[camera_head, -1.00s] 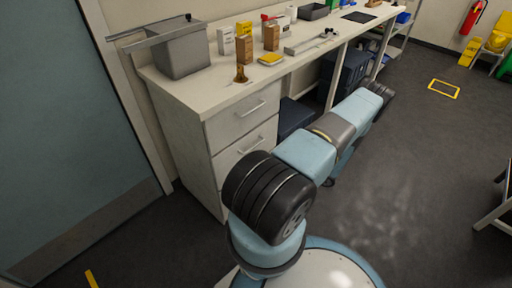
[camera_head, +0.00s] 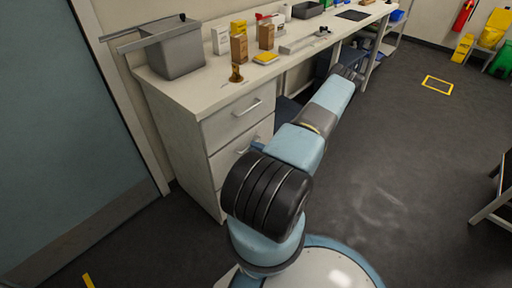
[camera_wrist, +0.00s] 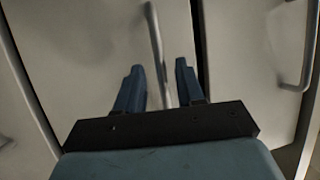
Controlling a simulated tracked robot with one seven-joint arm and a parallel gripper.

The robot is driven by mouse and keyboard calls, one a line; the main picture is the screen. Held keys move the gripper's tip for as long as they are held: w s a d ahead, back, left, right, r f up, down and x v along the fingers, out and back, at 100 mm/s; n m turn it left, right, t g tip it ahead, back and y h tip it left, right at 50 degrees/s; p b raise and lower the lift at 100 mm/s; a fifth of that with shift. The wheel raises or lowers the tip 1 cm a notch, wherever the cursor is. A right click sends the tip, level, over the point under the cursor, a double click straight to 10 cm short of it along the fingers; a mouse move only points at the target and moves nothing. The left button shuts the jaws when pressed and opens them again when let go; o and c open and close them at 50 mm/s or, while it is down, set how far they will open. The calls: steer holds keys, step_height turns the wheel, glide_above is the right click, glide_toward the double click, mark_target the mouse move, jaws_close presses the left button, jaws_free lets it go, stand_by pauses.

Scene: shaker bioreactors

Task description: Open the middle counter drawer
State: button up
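The white counter's drawer stack stands left of centre in the head view, with the top drawer (camera_head: 232,122) above the middle drawer (camera_head: 228,160). Both fronts look flush. The middle drawer's bar handle is partly hidden by my arm. In the wrist view, a grey bar handle (camera_wrist: 155,35) runs lengthwise between the two blue fingers of my gripper (camera_wrist: 158,68). The fingers are apart, with space on each side of the bar. I cannot tell how deep the bar sits between them. In the head view my gripper is mostly hidden by my arm, close to the middle drawer.
In the wrist view, another drawer handle (camera_wrist: 298,50) shows at the right, past a dark gap between fronts. The countertop holds a grey bin (camera_head: 176,52), boxes (camera_head: 239,48) and a brown bottle (camera_head: 236,73). A blue door (camera_head: 60,110) is at left.

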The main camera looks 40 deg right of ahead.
steer(key=shift+w+a+r, duration=0.1)
steer(key=shift+w+a, duration=0.1)
steer(key=shift+w, duration=0.15)
jaws_close()
stand_by(0.5)
